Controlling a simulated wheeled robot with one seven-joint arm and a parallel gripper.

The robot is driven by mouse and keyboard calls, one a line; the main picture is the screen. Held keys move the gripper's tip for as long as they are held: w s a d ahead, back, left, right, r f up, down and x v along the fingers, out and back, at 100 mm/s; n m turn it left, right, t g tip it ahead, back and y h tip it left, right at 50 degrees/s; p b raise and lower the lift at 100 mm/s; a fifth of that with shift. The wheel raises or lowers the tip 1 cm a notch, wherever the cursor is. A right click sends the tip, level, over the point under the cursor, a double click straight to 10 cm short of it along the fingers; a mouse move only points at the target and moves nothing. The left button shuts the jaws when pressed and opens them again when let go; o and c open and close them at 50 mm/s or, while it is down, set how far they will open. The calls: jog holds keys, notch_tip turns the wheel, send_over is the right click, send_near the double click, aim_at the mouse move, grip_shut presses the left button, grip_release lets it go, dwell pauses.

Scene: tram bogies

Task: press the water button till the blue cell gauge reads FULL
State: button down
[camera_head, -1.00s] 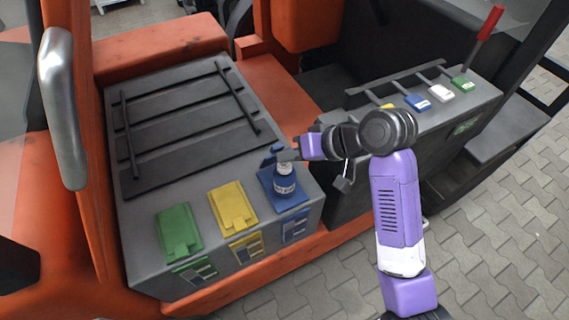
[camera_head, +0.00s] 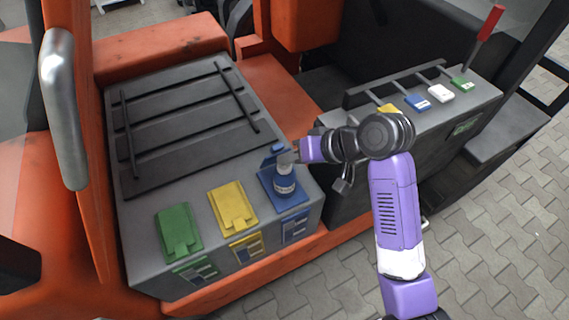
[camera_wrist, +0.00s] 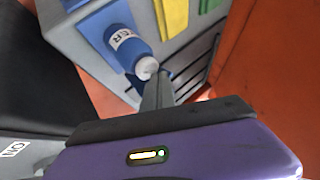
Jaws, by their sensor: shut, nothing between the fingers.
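A blue bottle with a white label and pale top (camera_head: 284,183) stands upright on the blue cell (camera_head: 269,190) at the right front of the grey battery box. In the wrist view, the bottle (camera_wrist: 124,46) is tilted in the picture, its label partly readable as "ER". My gripper (camera_head: 287,158) is shut and empty, its tips at the bottle's top. In the wrist view, my gripper (camera_wrist: 162,78) is right beside the pale cap; contact is unclear. The blue gauge (camera_head: 295,227) is on the box's front face, too small to read. No separate water button is distinguishable.
Yellow (camera_head: 233,208) and green (camera_head: 178,231) cell lids lie left of the blue cell. A box with coloured switches (camera_head: 418,102) and a red-handled lever (camera_head: 488,27) stands to the right. An orange frame with a grey handle (camera_head: 63,110) rises at left.

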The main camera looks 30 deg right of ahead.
aim_at(288, 167)
jog(key=shift+f+b, duration=0.35)
jog(key=shift+f, duration=0.5)
dwell(0.7)
jog(key=shift+r, duration=0.1)
jog(key=shift+r+p, duration=1.25)
jog(key=shift+p, duration=0.2)
notch_tip(288, 167, up, 5)
jog(key=p, duration=0.5)
jog(key=shift+w, duration=0.1)
dwell(0.5)
